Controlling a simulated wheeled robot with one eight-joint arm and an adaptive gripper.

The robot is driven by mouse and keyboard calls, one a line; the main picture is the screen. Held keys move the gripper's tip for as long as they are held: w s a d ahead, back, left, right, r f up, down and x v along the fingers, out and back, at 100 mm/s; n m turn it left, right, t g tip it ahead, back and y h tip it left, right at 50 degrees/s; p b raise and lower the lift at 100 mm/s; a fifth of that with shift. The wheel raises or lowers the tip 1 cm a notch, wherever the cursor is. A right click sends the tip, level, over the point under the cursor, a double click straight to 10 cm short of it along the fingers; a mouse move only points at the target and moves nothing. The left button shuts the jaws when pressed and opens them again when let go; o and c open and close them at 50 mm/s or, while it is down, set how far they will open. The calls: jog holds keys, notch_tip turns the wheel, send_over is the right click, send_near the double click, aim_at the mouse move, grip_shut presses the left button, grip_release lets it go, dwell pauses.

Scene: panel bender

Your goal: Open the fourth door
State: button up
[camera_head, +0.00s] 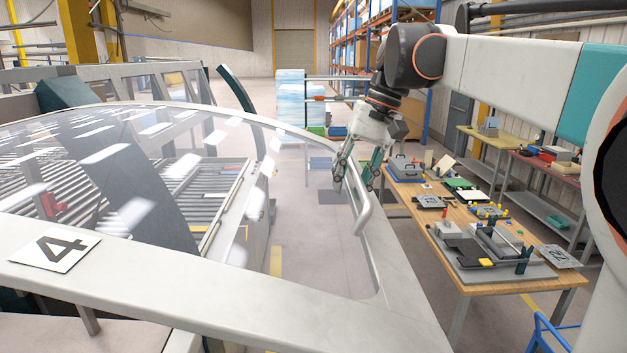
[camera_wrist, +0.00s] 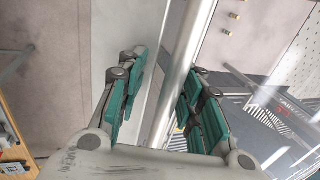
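The fourth door has a pale frame (camera_head: 150,278) around a clear panel and a plate marked 4 (camera_head: 55,249) at the left. Its pale curved handle (camera_head: 364,212) is on the right side of the frame. My gripper (camera_head: 357,183) is at the upper end of the handle, pointing down. In the wrist view, my gripper (camera_wrist: 160,100) is open, its teal-padded fingers well apart. A long pale bar (camera_wrist: 187,58) runs between the fingers, with a gap on the left side. I cannot tell whether the right finger touches it.
A wooden table (camera_head: 462,290) with tools and parts stands right of the door. Roller conveyors (camera_head: 190,195) show through the clear panel. Workbenches (camera_head: 500,140) and tall shelving (camera_head: 345,50) stand further back. Open floor (camera_head: 310,235) lies beyond the door.

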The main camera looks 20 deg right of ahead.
jog(key=v, duration=1.2)
dwell(0.5)
